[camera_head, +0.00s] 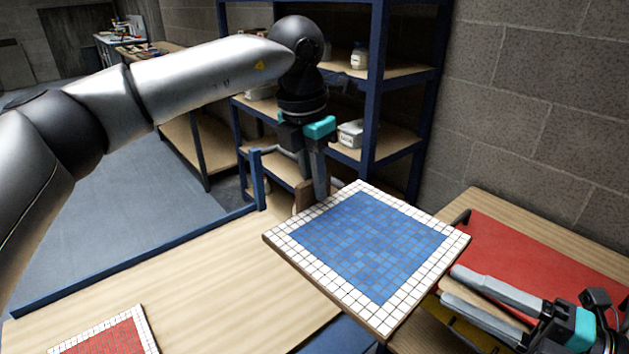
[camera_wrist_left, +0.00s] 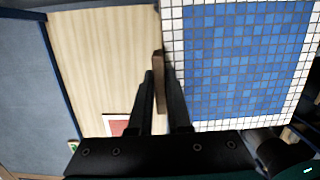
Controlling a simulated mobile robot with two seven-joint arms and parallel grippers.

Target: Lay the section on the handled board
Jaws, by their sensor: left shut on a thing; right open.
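The section (camera_head: 365,240) is a blue mosaic panel with a white tile border and a pale wooden edge. It is held up in the air, and it fills the right of the left wrist view (camera_wrist_left: 245,60). My left gripper (camera_head: 310,193) is shut at its far left corner, with a brown block (camera_wrist_left: 158,65) between the fingers. The handled board seems to be the red-topped board (camera_head: 555,252) at the right, with a dark handle at its corner; the section hides part of it. My right gripper (camera_head: 450,287) is open by its near side.
A red mosaic panel with a white border (camera_head: 105,335) lies on the wooden bench (camera_head: 190,275) at lower left. Blue shelving (camera_head: 375,90) with jars stands behind, and a block wall is at the right.

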